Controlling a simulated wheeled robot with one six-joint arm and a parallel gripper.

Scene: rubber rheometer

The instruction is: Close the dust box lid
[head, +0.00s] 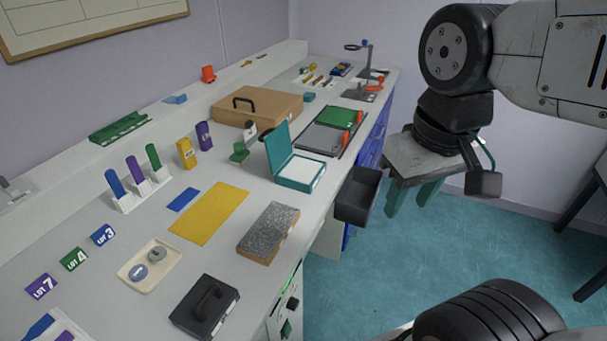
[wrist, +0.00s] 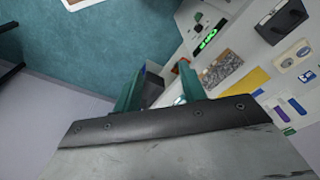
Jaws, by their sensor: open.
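The dust box (head: 299,174) appears to be the teal box with a pale inside, standing on the bench near its right edge in the head view. Its teal lid (head: 278,148) stands open, raised steeply at the box's left side. My gripper (head: 412,201) hangs off the bench to the right of the box, over the floor, empty, with its two teal fingers apart. The fingers also show in the wrist view (wrist: 160,88). I cannot make out the box clearly in the wrist view.
A black open bin (head: 357,194) hangs at the bench edge between the box and my gripper. A brown case (head: 257,105) lies behind the lid. A green cup-like item (head: 239,152) stands close left of it. A grey-topped block (head: 268,232) and yellow mat (head: 209,213) lie nearer.

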